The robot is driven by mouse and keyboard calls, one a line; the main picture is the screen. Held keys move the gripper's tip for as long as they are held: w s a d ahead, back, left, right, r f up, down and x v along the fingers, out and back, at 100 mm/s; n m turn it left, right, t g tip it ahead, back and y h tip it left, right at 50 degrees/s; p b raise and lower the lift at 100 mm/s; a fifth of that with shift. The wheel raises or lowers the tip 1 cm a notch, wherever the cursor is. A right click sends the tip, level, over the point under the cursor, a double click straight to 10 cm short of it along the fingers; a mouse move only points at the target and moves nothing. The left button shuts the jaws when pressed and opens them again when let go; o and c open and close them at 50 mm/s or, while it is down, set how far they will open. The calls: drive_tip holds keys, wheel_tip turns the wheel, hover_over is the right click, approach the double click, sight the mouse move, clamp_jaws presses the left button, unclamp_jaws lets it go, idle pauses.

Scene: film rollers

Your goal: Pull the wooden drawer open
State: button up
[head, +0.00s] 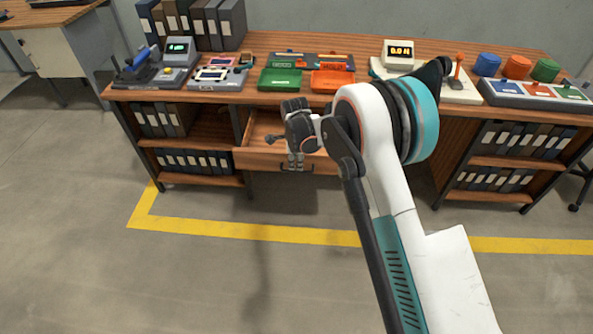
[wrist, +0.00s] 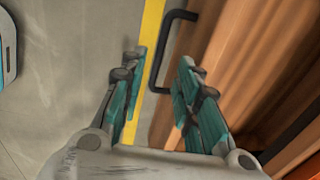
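The wooden drawer (head: 262,159) under the middle of the workbench stands partly pulled out, with its inside showing from above. Its black bar handle (head: 283,167) is on the front face, partly hidden by my gripper (head: 296,160). In the wrist view the handle (wrist: 160,48) runs between the two teal fingers of my gripper (wrist: 162,65), with gaps beside it. The fingers are apart and not closed on the bar. The drawer's wooden front (wrist: 225,60) fills the right side of that view.
The workbench (head: 350,98) carries a green tray (head: 280,80), an orange tray (head: 333,82) and several devices. Shelves with binders (head: 195,162) stand left and right of the drawer. The floor in front is clear, with a yellow line (head: 250,233).

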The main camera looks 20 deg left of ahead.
sight(297, 171)
drive_tip(key=f, duration=0.1)
drive_tip(key=f+b, duration=0.1)
drive_tip(key=f, duration=0.1)
drive_tip(key=w+f, duration=0.1)
drive_tip(key=f, duration=0.1)
drive_tip(key=shift+a+f, duration=0.1)
drive_tip(key=shift+a, duration=0.05)
clamp_jaws()
